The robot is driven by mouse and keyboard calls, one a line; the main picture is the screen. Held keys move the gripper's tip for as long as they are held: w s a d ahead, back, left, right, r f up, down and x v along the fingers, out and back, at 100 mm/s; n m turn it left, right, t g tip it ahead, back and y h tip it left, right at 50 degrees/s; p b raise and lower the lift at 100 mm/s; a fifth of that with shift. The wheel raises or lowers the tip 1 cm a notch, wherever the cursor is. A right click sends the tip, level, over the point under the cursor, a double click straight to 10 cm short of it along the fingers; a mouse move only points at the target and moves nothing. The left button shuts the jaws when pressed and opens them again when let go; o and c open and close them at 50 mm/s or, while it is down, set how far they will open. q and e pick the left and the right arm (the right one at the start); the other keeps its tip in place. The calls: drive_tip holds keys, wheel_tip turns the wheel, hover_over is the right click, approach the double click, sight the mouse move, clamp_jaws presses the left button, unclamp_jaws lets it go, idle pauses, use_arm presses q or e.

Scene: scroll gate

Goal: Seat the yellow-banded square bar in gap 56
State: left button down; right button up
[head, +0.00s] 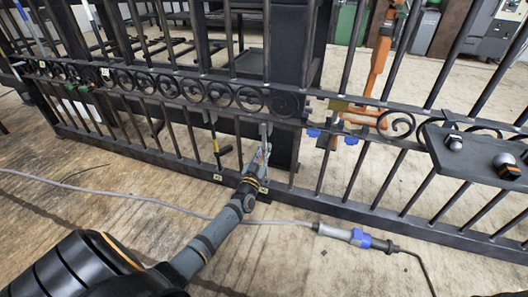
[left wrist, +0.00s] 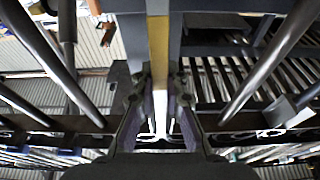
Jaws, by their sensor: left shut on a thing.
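My left gripper (head: 264,150) reaches the black gate (head: 190,88) from the front, near the lower middle of the head view. It is shut on the yellow-banded square bar. In the left wrist view the bar's yellow face (left wrist: 158,45) runs straight up from between the fingers (left wrist: 160,85), with grey beside it. In the head view the bar is hard to tell from the gate's own bars. Small white tags (head: 217,177) sit on the lower rail, their numbers too small to read, so I cannot tell which is gap 56. My right gripper is out of view.
A row of iron scrolls (head: 220,95) runs along the gate. A black plate with two domed knobs (head: 480,158) is at the right. Blue clamp-like parts (head: 350,140) sit on the gate. A grey cable with a blue connector (head: 360,238) lies on the wooden floor, otherwise largely clear.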

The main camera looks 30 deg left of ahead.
use_arm(q)
drive_tip(key=shift+s+r+p, duration=0.1)
drive_tip(key=shift+s+p, duration=0.05)
drive_tip(key=shift+p, duration=0.15)
idle(0.4)
drive_tip(key=shift+f+b, duration=0.9)
drive_tip(key=shift+f, duration=0.2)
idle(0.7)
drive_tip(key=shift+w+a+f+g+h+p, duration=0.15)
drive_tip(key=shift+w+g+h+p, duration=0.25)
drive_tip(key=shift+w+p, duration=0.65)
idle(0.5)
drive_tip(key=shift+s, duration=0.15)
drive_tip(key=c, duration=1.3)
unclamp_jaws()
drive_tip(key=v, duration=1.2)
